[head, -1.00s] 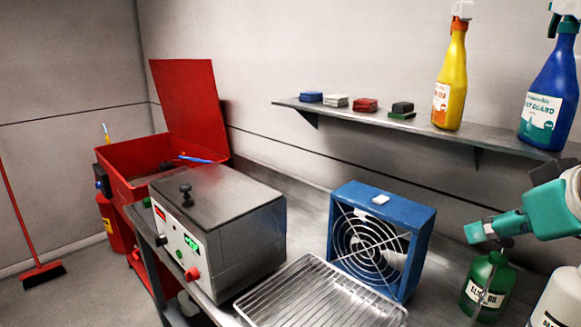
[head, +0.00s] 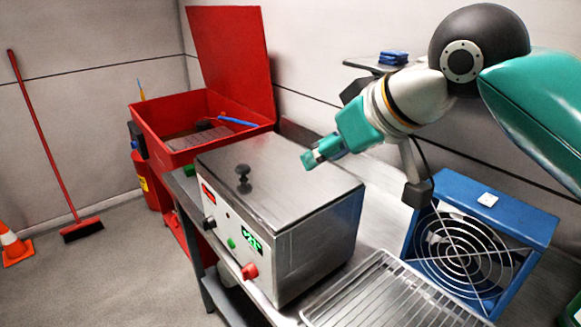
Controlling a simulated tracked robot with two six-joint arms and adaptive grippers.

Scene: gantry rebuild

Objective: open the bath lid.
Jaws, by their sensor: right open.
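The bath (head: 322,252) is a steel box with a white front panel, a green display and knobs, standing on the bench. Its flat steel lid (head: 285,190) is shut on top and carries a black knob handle (head: 243,176) near its front left. My right gripper (head: 310,161) is open and empty. It appears above the lid's back right part in the picture, to the right of the knob and apart from it. My left gripper is not in view.
A red parts washer (head: 232,50) with its lid up stands behind the bath. A wire rack tray (head: 385,300) and a blue fan (head: 520,215) are right of the bath. A shelf (head: 365,64) with blue pads (head: 393,57) is on the wall. Floor at left holds a broom (head: 82,229) and cone (head: 14,246).

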